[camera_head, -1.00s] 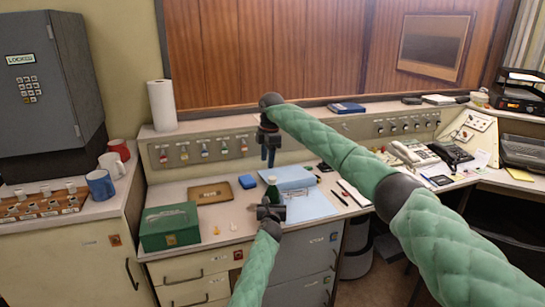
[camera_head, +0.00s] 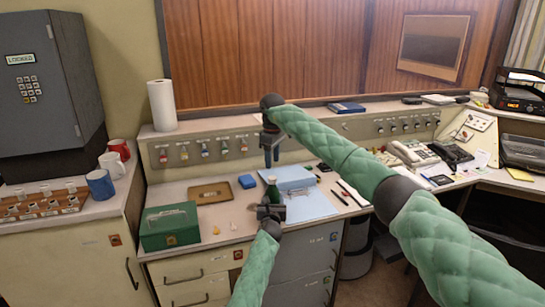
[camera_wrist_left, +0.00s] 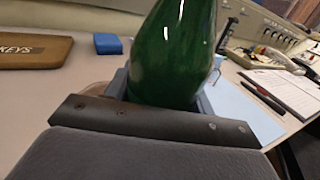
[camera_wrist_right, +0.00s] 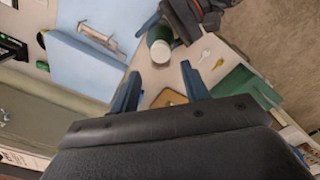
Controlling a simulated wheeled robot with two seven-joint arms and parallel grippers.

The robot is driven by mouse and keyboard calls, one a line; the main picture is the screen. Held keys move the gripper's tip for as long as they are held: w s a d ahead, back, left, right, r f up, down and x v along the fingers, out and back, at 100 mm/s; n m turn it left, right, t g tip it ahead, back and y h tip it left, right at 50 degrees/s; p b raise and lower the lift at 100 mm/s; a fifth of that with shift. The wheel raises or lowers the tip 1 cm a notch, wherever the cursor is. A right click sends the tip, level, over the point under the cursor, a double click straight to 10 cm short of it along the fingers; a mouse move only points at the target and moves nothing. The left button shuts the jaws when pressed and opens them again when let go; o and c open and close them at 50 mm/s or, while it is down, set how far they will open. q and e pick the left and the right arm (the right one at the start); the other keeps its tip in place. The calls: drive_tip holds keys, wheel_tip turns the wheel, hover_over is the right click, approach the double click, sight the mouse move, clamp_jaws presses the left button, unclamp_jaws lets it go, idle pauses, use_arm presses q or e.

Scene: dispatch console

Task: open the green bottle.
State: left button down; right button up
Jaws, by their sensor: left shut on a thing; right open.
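The green bottle (camera_head: 272,189) stands upright at the front of the desk. My left gripper (camera_head: 270,211) is shut around its body. The left wrist view shows the dark green glass (camera_wrist_left: 175,50) between the fingers; the bottle's top is out of that view. My right gripper (camera_head: 271,152) points down above the bottle, open and empty, apart from it. In the right wrist view the bottle's pale round top (camera_wrist_right: 159,49) lies beyond the two open fingers (camera_wrist_right: 160,92), roughly ahead of the gap between them.
A green box (camera_head: 169,227) stands left of the bottle, with a wooden KEYS tray (camera_head: 210,193) and a blue block (camera_head: 247,181) behind. Two small keys (camera_wrist_right: 206,54) lie near the bottle.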

sight(273, 177)
wheel_tip(273, 177, down, 7)
drive_tip(key=shift+f, duration=0.1)
idle(0.3)
clamp_jaws()
